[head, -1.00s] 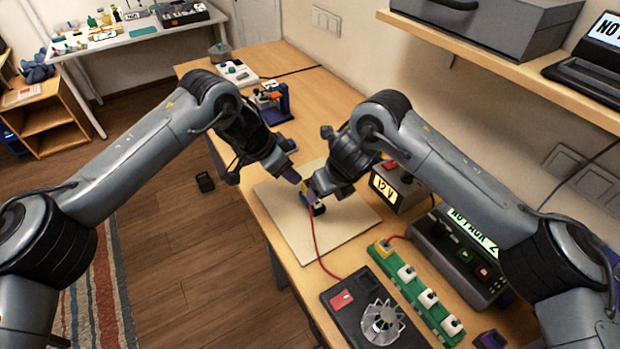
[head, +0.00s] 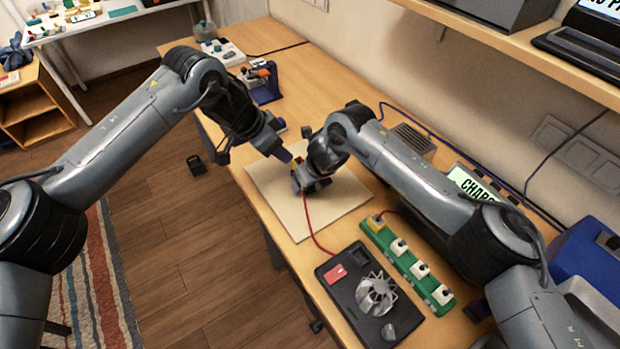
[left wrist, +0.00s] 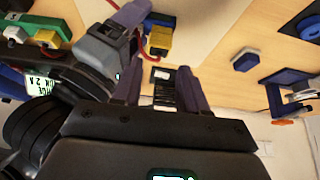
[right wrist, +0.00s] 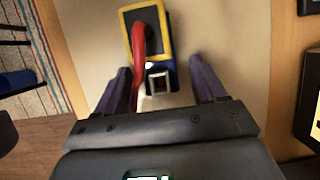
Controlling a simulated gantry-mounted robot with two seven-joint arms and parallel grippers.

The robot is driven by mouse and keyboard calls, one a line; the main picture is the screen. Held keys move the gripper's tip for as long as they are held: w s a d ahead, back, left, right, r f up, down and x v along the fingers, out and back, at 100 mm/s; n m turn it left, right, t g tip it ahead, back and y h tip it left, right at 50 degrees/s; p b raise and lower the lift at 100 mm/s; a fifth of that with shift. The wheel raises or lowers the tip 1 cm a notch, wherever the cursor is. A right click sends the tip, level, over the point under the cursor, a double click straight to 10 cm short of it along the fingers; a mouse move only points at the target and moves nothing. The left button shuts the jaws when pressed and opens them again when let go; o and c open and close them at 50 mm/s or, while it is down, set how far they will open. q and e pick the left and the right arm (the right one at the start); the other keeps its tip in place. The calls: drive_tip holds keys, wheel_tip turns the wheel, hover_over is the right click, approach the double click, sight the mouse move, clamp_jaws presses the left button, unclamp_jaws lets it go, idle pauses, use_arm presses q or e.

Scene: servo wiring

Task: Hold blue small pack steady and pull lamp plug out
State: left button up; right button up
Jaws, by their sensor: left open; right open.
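The blue small pack (right wrist: 167,72) has a yellow-framed dark top and a red lead. In the right wrist view it lies ahead of and between the fingers of my right gripper (right wrist: 160,85), which is open. A small dark socket or plug end with a pale rim (right wrist: 158,82) is at its near end; I cannot tell if this is the lamp plug. My left gripper (left wrist: 160,85) is open and empty above the board. In the left wrist view a yellow block on blue (left wrist: 158,40) lies beyond its fingers, beside my right gripper. In the head view my right gripper mostly hides the pack.
A pale board (head: 290,222) lies under both grippers. A black unit with a fan (head: 376,294) and a green strip with white sockets (head: 412,268) stand nearer. A blue-and-orange stand (head: 263,82) is at the back. My grippers are close together.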

drive_tip(key=c, duration=1.2)
use_arm(q)
drive_tip(key=o, duration=0.3)
